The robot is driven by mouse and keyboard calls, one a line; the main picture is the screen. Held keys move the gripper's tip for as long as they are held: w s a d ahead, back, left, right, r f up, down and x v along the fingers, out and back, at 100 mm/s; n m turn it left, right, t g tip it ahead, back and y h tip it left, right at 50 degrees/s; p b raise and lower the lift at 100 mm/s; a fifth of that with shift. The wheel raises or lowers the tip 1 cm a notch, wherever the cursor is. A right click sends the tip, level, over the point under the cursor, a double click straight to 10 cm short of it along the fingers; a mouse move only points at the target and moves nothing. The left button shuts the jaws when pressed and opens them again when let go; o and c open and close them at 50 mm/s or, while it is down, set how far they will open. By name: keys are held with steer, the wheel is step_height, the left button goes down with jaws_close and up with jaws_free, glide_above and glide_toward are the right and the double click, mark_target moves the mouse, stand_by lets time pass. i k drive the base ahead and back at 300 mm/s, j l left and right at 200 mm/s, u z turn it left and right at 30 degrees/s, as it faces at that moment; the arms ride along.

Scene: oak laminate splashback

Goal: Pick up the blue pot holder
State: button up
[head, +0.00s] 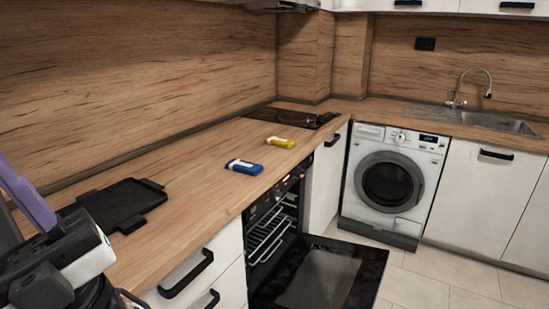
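A small flat blue item with a white band (244,166) lies on the wooden counter near its front edge, above the oven. It is the only blue thing in view and I take it as the blue pot holder. My gripper (26,200) is at the left edge of the head view, partly cut off. A purple finger shows, pointing up and left. The gripper is well to the left of the blue item and apart from it. Whether its fingers are open or shut does not show.
A similar yellow item (280,142) lies behind the blue one. A black griddle tray (124,203) lies on the counter (190,170) between my gripper and the blue item. A dark hob (292,116) is farther back. The oven door (320,277) hangs open below.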

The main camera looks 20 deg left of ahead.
mark_target(238, 166)
steer(key=i+z, duration=0.15)
steer(key=i, duration=0.9)
steer(key=u, duration=1.1)
